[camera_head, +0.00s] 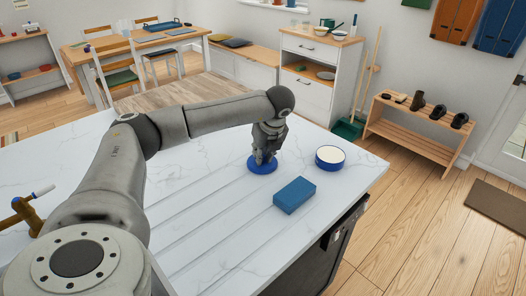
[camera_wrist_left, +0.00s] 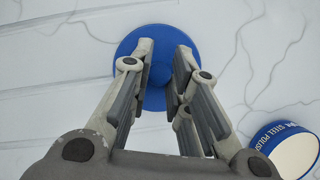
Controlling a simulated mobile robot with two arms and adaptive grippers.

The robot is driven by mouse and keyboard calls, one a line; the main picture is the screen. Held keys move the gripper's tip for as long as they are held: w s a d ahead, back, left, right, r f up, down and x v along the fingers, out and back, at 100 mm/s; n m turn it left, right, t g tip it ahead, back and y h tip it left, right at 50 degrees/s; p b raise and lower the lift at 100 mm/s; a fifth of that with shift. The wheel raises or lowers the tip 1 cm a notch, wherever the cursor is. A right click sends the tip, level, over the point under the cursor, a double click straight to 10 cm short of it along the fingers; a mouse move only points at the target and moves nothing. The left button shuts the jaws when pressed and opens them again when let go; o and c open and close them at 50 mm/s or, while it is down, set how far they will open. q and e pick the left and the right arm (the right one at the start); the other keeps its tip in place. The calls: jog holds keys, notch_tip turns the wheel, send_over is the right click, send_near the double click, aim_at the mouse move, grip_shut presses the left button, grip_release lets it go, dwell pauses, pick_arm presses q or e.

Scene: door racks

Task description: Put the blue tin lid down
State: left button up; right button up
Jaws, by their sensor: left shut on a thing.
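The blue tin lid (camera_head: 262,169) is a round blue disc, low at the white marble counter (camera_head: 215,205). My left gripper (camera_head: 263,160) points down over it and is shut on its middle. In the left wrist view the lid (camera_wrist_left: 141,43) lies between and beyond the fingertips (camera_wrist_left: 162,50), with its rim partly hidden by the fingers. I cannot tell whether the lid touches the counter. The open tin (camera_head: 330,158), blue with a pale top, stands to the right; it also shows in the left wrist view (camera_wrist_left: 290,150) with lettering on its side. My right gripper is not in view.
A blue block (camera_head: 294,195) lies on the counter in front of the tin. The counter's right edge is just beyond the tin.

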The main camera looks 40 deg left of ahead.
pick_arm(q)
jog(key=shift+f, duration=0.2)
jog(key=shift+f, duration=0.1)
jog(key=shift+f+b, duration=0.15)
jog(key=shift+b, duration=0.15)
jog(key=o, duration=0.8)
jog(key=shift+c, duration=0.2)
jog(key=shift+d+r, duration=0.1)
jog(key=shift+r, duration=0.25)
jog(key=b+v, duration=0.2)
jog(key=v, duration=0.9)
jog(key=shift+r, duration=0.35)
